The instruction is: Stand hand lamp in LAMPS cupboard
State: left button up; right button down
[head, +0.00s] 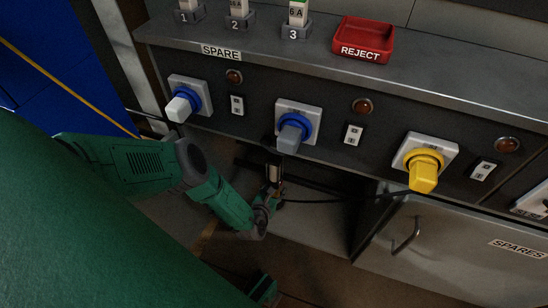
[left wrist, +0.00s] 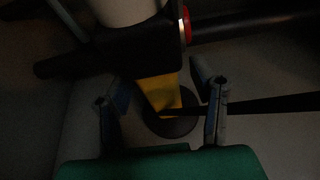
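The hand lamp (head: 275,171) is small and dark in the head view, in the shadowed open bay under the bench. In the left wrist view I see a yellow section (left wrist: 157,92) with a black body, a pale part above and a round dark end below. My left gripper (head: 271,192) reaches into this bay from the left, close to the lamp. In the left wrist view its two fingers (left wrist: 161,108) are apart, one on each side of the yellow section, with visible gaps. The LAMPS label is not visible. My right gripper is not recognisable in view.
The bench front carries blue sockets (head: 291,133) and a yellow socket (head: 424,170) just above my arm. A closed SPARES door (head: 455,250) with a handle is at the right. A dark cable (head: 340,200) runs rightward from near the lamp. A red REJECT tray (head: 363,38) sits on top.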

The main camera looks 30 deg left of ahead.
pick_arm(q)
jog(key=shift+s+d+r, duration=0.2)
jog(key=p+v, duration=0.6)
jog(key=v, duration=0.5)
jog(key=shift+s+p, duration=0.25)
jog(key=shift+p, duration=0.1)
jog(key=shift+a, duration=0.1)
